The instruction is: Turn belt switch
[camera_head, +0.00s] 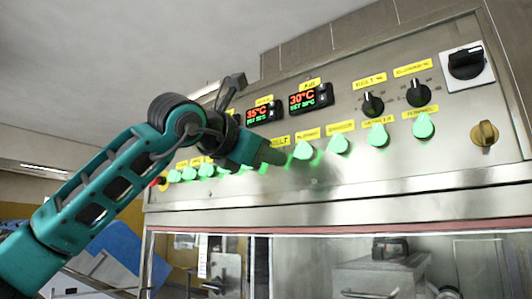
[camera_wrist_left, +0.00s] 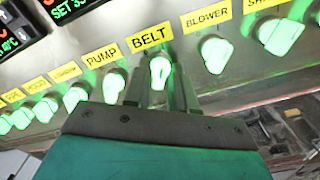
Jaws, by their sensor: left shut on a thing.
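The belt switch (camera_wrist_left: 159,72) is a glowing green knob under the yellow BELT label (camera_wrist_left: 150,38) in the left wrist view. My left gripper (camera_wrist_left: 159,88) has one finger on each side of it and is shut on it. In the head view my left gripper (camera_head: 272,155) reaches the panel from the left, at the row of green knobs, and hides the belt switch. The BELT label (camera_head: 280,141) shows just above the fingertips. My right gripper is not in view.
Other green knobs sit close by: the pump knob (camera_wrist_left: 114,85) on one side, the blower knob (camera_wrist_left: 215,54) on the other. Above are two temperature displays (camera_head: 264,112) and black dials (camera_head: 372,103). A yellow knob (camera_head: 484,133) is at far right. Below are clear windows (camera_head: 340,262).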

